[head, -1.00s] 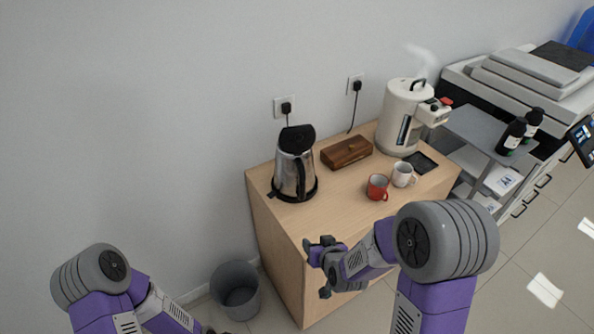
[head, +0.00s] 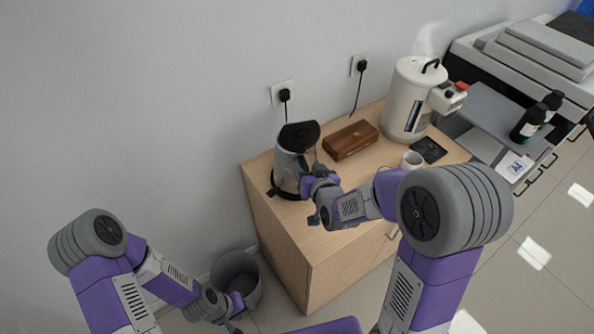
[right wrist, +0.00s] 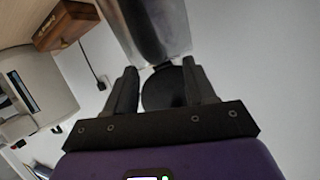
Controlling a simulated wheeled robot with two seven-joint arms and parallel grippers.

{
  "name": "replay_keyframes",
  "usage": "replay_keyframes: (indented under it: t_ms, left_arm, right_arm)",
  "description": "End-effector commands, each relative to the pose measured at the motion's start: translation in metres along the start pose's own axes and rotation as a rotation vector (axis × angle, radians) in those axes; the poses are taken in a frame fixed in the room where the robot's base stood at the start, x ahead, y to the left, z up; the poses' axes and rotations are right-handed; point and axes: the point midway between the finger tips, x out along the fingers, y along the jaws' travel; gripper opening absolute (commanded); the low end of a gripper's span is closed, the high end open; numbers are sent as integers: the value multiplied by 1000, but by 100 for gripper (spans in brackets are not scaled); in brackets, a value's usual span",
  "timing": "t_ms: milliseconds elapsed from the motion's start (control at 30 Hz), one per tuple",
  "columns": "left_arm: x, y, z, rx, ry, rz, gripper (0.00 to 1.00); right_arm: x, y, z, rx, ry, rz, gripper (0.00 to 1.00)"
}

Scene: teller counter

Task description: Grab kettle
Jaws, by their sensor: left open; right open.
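The kettle (head: 288,168), steel with a black lid, stands on its black base at the left end of the wooden cabinet top. My right gripper (head: 312,186) is at the kettle's right front side, where its handle is, and hides part of it. In the right wrist view, its two fingers (right wrist: 162,88) are open; the steel kettle body (right wrist: 150,28) and a black part show beyond and between them. I cannot tell whether the handle lies between the fingers. My left gripper (head: 232,316) is open and empty, low in front of the bin.
A brown wooden box (head: 350,140) lies right of the kettle. A white urn (head: 408,100), a white mug (head: 411,160) and a black tablet (head: 430,149) are further right. A grey bin (head: 240,272) stands left of the cabinet. The wall is close behind.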

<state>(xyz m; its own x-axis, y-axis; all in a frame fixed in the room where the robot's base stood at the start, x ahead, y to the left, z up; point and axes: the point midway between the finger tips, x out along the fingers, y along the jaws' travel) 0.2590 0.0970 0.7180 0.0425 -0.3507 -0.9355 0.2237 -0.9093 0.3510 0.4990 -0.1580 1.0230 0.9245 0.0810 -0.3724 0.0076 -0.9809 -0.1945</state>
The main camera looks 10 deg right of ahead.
Motion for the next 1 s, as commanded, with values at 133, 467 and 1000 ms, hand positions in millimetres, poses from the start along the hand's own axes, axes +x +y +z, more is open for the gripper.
replay_keyframes:
  t_ms: [133,467,1000]
  left_arm:
    - [5,-2,0,0,1,0,43]
    - [7,-3,-1,0,1,0,43]
    - [7,-2,-1,0,1,0,43]
  right_arm:
    - [23,4,5,-4,-2,2,55]
    - [46,4,3,0,-1,1,55]
    - [45,4,3,0,-1,2,0]
